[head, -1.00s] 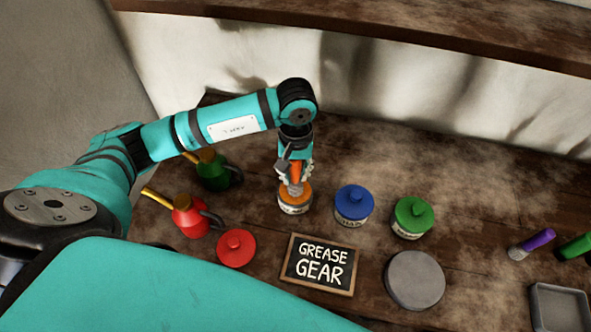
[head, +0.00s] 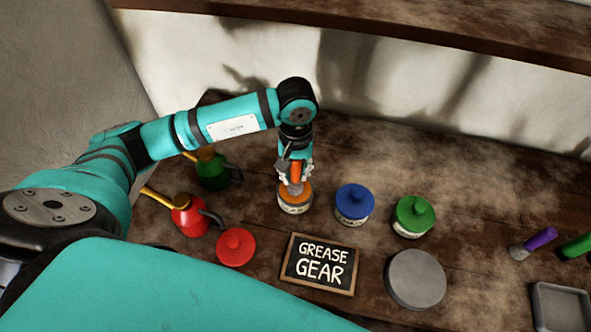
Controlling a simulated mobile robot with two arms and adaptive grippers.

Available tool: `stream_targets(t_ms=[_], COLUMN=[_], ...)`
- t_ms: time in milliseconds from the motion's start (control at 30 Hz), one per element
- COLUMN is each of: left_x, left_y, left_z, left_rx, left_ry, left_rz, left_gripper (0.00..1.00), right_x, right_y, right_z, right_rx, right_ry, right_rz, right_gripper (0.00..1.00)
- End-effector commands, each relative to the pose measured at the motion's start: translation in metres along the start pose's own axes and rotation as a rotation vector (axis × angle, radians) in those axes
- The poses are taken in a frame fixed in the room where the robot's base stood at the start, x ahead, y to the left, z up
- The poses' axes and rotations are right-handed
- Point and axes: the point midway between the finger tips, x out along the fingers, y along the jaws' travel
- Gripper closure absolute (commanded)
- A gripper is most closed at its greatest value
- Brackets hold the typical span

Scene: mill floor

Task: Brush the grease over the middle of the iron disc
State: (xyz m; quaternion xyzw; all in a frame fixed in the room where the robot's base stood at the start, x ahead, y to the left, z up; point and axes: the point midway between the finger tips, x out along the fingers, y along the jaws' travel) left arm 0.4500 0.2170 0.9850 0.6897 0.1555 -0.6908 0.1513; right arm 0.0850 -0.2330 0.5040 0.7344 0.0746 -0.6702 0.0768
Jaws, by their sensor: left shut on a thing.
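My left gripper (head: 295,173) points down and is shut on a brush with an orange handle (head: 296,168). The brush's tip is at the mouth of an open jar (head: 294,204) with orange grease; how deep it reaches is hard to tell. The grey iron disc (head: 416,279) lies flat on the bench at the right front, apart from the brush. No grease shows on its top. My right gripper is not in view.
A blue-lidded jar (head: 354,204) and a green-lidded jar (head: 413,216) stand right of the open jar. A red lid (head: 236,247), red oil can (head: 190,218), green oil can (head: 212,172), sign (head: 320,265), purple-handled brush (head: 535,243), green handle (head: 576,247) and grey tray (head: 540,310) surround.

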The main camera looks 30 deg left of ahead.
Motion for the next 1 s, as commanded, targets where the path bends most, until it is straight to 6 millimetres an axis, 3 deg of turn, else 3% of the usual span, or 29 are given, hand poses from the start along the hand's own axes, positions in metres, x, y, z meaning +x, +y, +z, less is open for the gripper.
stream_targets(t_ms=[1000], left_x=[0.0018], left_y=[-0.0002], left_z=[0.0005], left_rx=[0.001], left_ry=[-0.001], left_rz=[-0.001], left_gripper=[1.0], right_x=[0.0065], right_y=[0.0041], right_z=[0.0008], right_rx=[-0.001], right_ry=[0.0], right_rz=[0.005], right_gripper=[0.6])
